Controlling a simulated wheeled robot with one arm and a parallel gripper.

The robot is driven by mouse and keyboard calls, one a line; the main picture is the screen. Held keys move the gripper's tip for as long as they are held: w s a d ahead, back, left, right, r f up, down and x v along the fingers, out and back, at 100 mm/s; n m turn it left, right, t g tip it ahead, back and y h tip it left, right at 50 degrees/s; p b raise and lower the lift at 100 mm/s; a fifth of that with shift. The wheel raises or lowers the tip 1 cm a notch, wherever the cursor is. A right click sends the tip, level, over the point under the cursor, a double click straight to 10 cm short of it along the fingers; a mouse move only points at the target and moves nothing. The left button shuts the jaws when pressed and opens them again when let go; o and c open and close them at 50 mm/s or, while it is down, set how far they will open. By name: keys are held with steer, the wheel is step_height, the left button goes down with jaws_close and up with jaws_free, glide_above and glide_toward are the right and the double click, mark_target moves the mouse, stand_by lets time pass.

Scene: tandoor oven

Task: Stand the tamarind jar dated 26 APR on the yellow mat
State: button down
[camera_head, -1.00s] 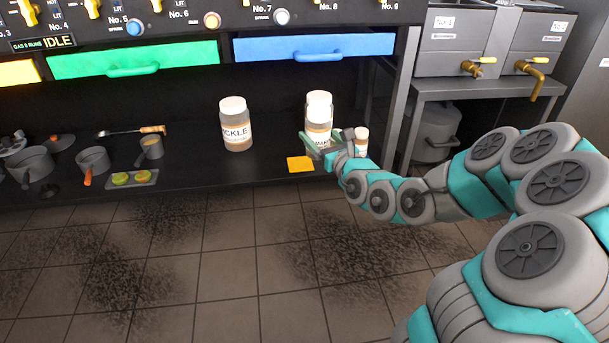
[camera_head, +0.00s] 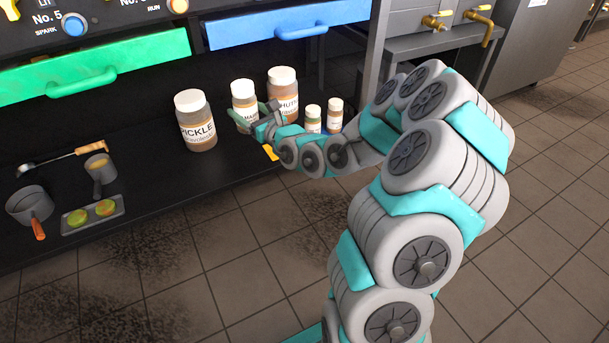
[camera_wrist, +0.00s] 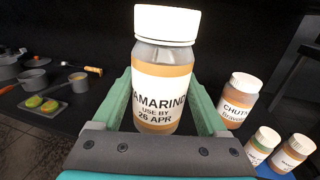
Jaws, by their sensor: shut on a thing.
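The tamarind jar (camera_wrist: 163,75) has a white lid, brown contents and a label reading "USE BY 26 APR". It stands upright between the fingers of my gripper (camera_wrist: 167,108). In the head view, the jar (camera_head: 244,103) is between the pickle jar and the chutney jar, with my gripper (camera_head: 252,118) shut on its lower part. The yellow mat (camera_head: 270,152) shows only as a small piece at the shelf's front, beside my arm; the rest is hidden. I cannot tell whether the jar's base is above the mat or touches anything.
The pickle jar (camera_head: 196,122) stands left of the held jar. The chutney jar (camera_head: 282,95) stands behind right, with two small jars (camera_head: 313,120) (camera_head: 334,116) nearby. Pans (camera_head: 30,205) and a tray (camera_head: 93,215) lie further left. The blue drawer (camera_head: 285,25) overhangs the shelf.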

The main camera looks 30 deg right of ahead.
steer(key=d+f+p, duration=0.2)
steer(key=d+f, duration=0.5)
steer(key=d, duration=0.2)
steer(key=s+d+f+y+p, duration=0.1)
steer(key=s+d+f+p, duration=0.1)
steer(key=s+f, duration=0.3)
steer(key=s+d+f+n+y+p, duration=0.1)
steer(key=s+d+f+p, duration=0.2)
steer(key=f, duration=0.8)
steer(key=shift+s+d+f+n+g, duration=0.35)
steer(key=shift+s+d, duration=0.35)
steer(key=shift+s, duration=0.5)
steer(key=w+b, duration=0.3)
steer(key=w, duration=0.4)
steer(key=w+b, duration=0.2)
steer(key=w, duration=0.6)
steer(key=w+a+b, duration=0.1)
steer(key=w+b, duration=0.2)
steer(key=w, duration=0.5)
steer(key=shift+b, duration=0.35)
steer(key=shift+w+d, duration=0.1)
steer(key=shift+w, duration=1.4)
steer(key=shift+f, duration=0.6)
